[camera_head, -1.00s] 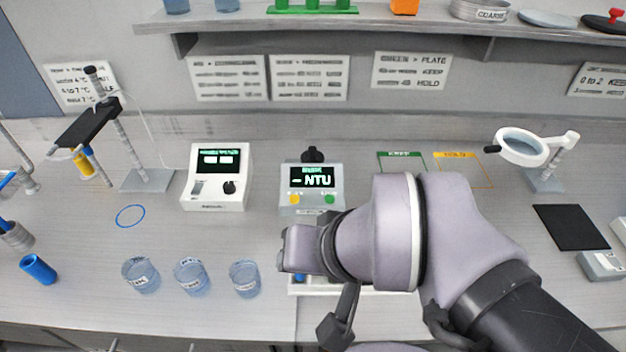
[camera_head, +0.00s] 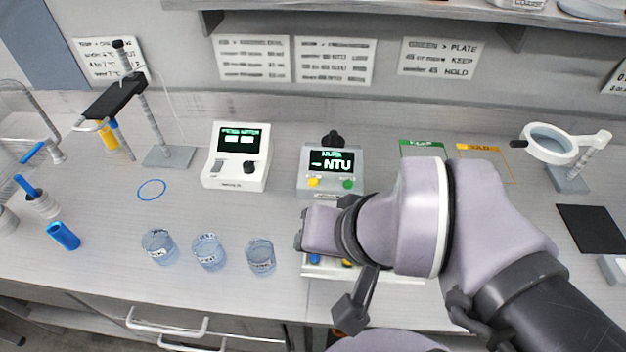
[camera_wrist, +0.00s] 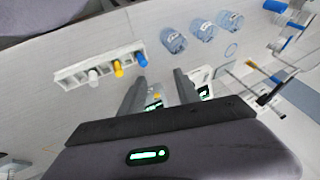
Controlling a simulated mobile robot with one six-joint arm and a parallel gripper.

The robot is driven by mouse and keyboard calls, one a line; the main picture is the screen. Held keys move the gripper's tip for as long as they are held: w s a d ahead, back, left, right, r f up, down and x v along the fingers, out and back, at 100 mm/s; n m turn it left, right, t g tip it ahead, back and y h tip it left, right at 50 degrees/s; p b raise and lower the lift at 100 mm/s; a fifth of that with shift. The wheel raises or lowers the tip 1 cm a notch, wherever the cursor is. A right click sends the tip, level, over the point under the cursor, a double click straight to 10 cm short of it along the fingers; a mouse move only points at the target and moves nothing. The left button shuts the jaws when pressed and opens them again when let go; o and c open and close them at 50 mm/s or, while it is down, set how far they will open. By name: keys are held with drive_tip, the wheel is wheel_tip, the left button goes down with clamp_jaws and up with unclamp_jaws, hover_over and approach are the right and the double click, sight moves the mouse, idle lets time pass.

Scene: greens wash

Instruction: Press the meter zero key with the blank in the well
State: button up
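The grey meter (camera_head: 330,194) stands on the bench with "- NTU" on its dark display. It has a yellow key (camera_head: 313,182) at front left and a green key (camera_head: 348,184) at front right. A black round piece (camera_head: 332,138) shows at its back; whether the blank is in the well under it cannot be told. In the wrist view my gripper (camera_wrist: 158,84) is open, fingers apart, with nothing between them close up. The meter's display (camera_wrist: 153,104) and yellow key show farther off between the fingers. My arm hides the fingers in the head view.
A white rack (camera_head: 400,277) with blue, yellow and white caps lies partly under my arm. A white instrument (camera_head: 234,180) stands left of the meter. Three beakers (camera_head: 208,252) are at the front left. A magnifier (camera_head: 550,145) stands right. Bench between meter and beakers is clear.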

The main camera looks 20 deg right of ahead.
clamp_jaws()
idle(1.5)
